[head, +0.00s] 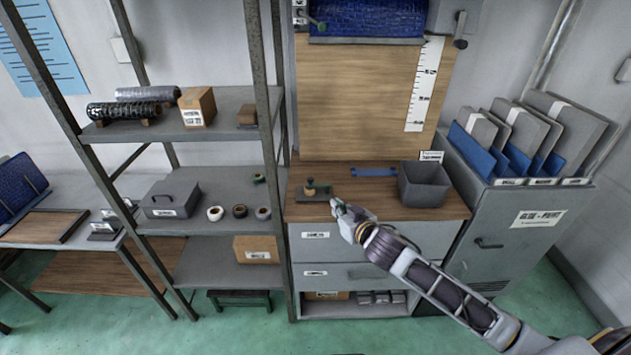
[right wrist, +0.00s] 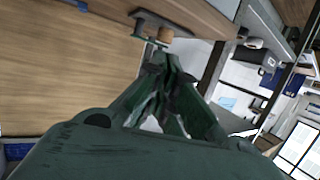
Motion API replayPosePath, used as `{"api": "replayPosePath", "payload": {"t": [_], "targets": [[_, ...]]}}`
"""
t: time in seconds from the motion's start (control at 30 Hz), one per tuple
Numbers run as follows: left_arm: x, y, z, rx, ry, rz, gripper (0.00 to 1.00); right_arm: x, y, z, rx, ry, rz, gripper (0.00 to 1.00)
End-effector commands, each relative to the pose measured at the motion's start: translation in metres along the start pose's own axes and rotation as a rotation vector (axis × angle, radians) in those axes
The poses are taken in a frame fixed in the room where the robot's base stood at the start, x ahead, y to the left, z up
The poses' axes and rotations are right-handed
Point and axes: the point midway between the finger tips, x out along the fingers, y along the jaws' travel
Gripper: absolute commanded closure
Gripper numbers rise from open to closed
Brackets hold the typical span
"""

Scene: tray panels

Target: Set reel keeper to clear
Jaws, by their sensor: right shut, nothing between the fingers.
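A roll of blue mesh (head: 370,17) is mounted at the top of the wooden back panel. A small lever with a green knob (head: 321,27) sits at its left end, beside small white labels too small to read; it looks like the reel keeper. My right gripper (head: 336,203) is shut and empty over the counter's front left, well below that lever. Its dark green fingers (right wrist: 165,70) come together in the right wrist view. My left gripper is out of view.
The wooden counter (head: 385,203) holds a grey bin (head: 424,184) and a blue strip (head: 373,172). A grey metal shelf (head: 205,185) with rolls and boxes stands left. A grey cabinet (head: 520,235) with upright panels stands right. The panel front is open below the reel.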

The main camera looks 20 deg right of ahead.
Motion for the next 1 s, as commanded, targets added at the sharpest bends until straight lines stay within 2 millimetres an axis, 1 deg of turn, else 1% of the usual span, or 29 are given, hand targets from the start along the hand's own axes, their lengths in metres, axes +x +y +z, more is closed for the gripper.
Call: {"api": "replayPosePath", "payload": {"t": [0.03,0.13,0.3,0.73,1.0], "targets": [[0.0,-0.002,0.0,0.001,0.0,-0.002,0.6,0.003,0.003,-0.007,-0.005,0.021,-0.009,1.0],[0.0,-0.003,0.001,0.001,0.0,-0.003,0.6,0.007,0.004,-0.019,-0.004,0.056,-0.031,1.0],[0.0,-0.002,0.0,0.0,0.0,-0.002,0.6,0.01,0.006,-0.029,0.0,0.087,-0.053,1.0],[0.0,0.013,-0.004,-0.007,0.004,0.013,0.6,0.011,0.006,-0.031,0.002,0.094,-0.059,1.0],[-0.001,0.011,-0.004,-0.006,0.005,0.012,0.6,0.016,0.006,-0.032,0.002,0.095,-0.059,1.0]]}}
